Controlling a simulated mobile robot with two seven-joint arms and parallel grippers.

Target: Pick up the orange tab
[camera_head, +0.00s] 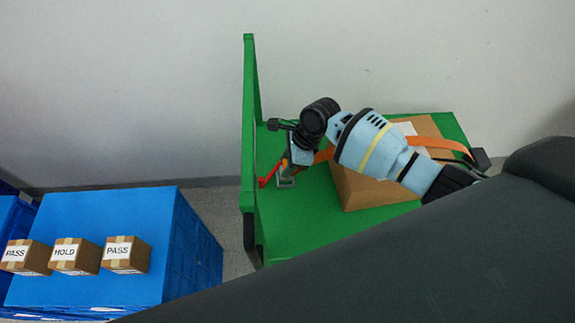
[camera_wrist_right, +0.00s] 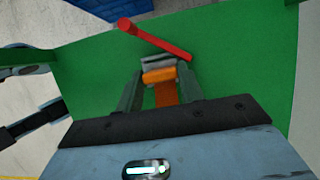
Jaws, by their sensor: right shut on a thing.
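The orange tab (camera_wrist_right: 164,92) is a short orange strip in the wrist view, with its upper end at a grey metal buckle (camera_wrist_right: 157,62). A red bar (camera_wrist_right: 155,40) lies across just beyond the buckle. My right gripper (camera_wrist_right: 159,88) is shut on the orange tab, one dark finger on each side of it. In the head view the right gripper (camera_head: 288,162) is low over the green cart (camera_head: 310,227), close to the red bar (camera_head: 269,174). The right wrist hides most of the tab there.
A cardboard box (camera_head: 366,191) stands on the cart beside my right arm, with an orange strap (camera_head: 440,143) over it. The cart's upright green end (camera_head: 248,120) rises left of the gripper. Small labelled boxes (camera_head: 125,254) sit on a blue crate (camera_head: 150,210) at lower left.

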